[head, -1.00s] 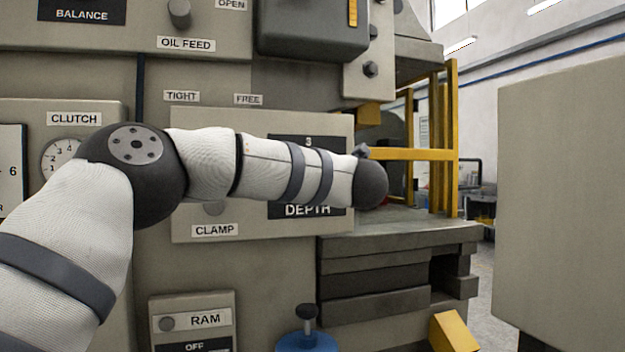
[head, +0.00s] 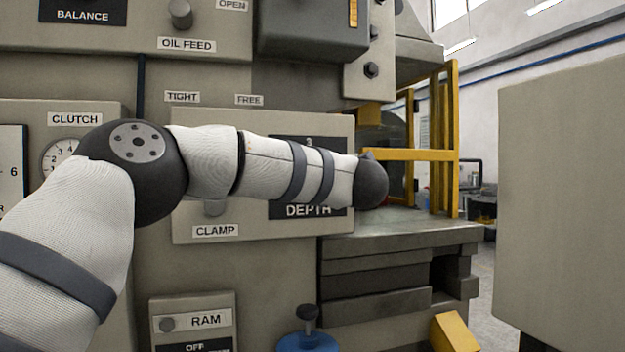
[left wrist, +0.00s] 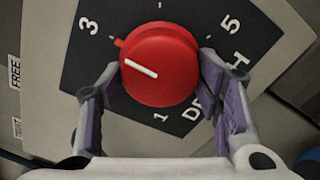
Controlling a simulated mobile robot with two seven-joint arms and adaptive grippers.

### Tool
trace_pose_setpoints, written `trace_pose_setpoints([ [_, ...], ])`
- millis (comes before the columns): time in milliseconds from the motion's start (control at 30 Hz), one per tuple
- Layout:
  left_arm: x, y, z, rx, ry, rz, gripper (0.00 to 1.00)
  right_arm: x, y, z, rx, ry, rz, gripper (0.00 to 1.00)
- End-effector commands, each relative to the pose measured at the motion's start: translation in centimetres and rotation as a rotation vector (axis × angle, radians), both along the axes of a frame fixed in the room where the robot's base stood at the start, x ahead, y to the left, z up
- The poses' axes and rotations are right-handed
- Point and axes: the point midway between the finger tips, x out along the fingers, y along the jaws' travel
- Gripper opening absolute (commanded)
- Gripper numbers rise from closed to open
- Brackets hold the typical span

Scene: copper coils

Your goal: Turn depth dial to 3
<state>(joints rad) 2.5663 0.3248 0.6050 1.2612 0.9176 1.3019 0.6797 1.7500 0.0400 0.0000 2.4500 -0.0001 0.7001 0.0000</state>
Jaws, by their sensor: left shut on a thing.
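The depth dial is a red round knob (left wrist: 160,64) with a white line on its face, on a black plate (left wrist: 185,18) marked 1, 3 and 5. In the left wrist view the white line slants toward the upper left, its left end below the 3. A small red tab shows at the knob's upper-left rim, near the 3. My left gripper (left wrist: 161,73) is shut on the knob, one finger at each side. In the head view my left arm crosses the DEPTH plate (head: 307,211) and hides the knob and gripper. My right gripper is not in view.
A CLAMP label (head: 215,231) and TIGHT and FREE labels are on the panel around my arm. A grey ledge (head: 400,226) and yellow guard rails (head: 452,140) are to the right.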

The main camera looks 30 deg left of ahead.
Motion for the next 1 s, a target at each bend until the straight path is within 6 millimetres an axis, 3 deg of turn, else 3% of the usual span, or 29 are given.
trace_pose_setpoints([
  [33,0.0,0.0,0.0,0.000,0.000,0.000,0.63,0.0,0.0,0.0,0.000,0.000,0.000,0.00],
  [100,0.0,0.0,0.0,0.000,0.000,0.000,0.79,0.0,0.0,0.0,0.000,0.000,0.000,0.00],
  [467,-0.2,-0.4,0.0,0.000,0.000,-0.001,0.79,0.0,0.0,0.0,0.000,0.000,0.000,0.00],
  [800,-5.6,-6.7,0.1,0.002,0.000,-0.004,0.79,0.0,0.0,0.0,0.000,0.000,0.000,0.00],
  [1000,-7.6,-8.9,0.0,0.001,0.000,-0.001,0.79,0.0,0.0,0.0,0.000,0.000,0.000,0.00],
])
